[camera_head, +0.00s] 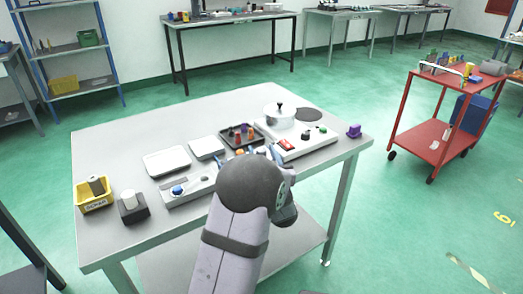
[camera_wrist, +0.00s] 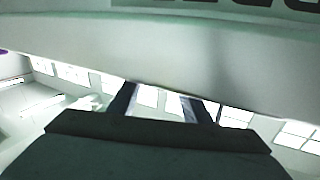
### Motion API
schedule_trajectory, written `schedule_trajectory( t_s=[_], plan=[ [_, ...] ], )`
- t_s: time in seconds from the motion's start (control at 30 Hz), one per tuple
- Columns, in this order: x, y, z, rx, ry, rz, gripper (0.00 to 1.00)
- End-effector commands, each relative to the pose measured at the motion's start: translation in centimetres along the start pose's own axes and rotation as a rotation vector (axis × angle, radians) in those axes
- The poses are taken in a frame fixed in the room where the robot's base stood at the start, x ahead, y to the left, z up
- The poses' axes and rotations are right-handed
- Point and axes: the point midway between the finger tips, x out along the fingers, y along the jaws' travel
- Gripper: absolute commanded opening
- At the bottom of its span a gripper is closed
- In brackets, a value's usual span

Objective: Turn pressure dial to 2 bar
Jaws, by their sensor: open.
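A white unit with a round metal chamber (camera_head: 279,116) stands at the right of the table. Its front carries a red switch (camera_head: 286,145), a small dark knob (camera_head: 305,136) and a green button (camera_head: 322,129). I cannot tell which control is the pressure dial; no scale is readable. My gripper mostly hides behind my own arm in the head view, close to the unit's front left corner. In the wrist view my gripper (camera_wrist: 160,97) has two dark fingers apart, with nothing seen between them. A pale surface with dark lettering (camera_wrist: 265,3) fills the top, very close.
A dark tray (camera_head: 228,143) with coloured pieces sits left of the unit. A panel with a blue knob (camera_head: 177,190), two white trays (camera_head: 166,161), a black block (camera_head: 133,212) and a yellow bin (camera_head: 94,203) stand further left. A purple item (camera_head: 354,131) lies at the right edge.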

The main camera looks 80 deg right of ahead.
Motion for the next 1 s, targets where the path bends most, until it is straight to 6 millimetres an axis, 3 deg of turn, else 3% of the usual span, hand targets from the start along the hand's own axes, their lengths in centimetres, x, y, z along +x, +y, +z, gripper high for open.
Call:
schedule_trajectory(
  t_s=[0.43, 0.47, 0.63, 1.0],
  plan=[
    [1.18, -0.05, 0.03, 0.000, -0.001, -0.001, 0.44],
    [1.17, -0.05, 0.03, 0.000, -0.001, -0.001, 0.42],
    [1.16, -0.06, 0.03, 0.000, -0.001, -0.001, 0.03],
    [1.12, 0.08, 0.04, 0.000, -0.004, -0.035, 0.03]
  ],
)
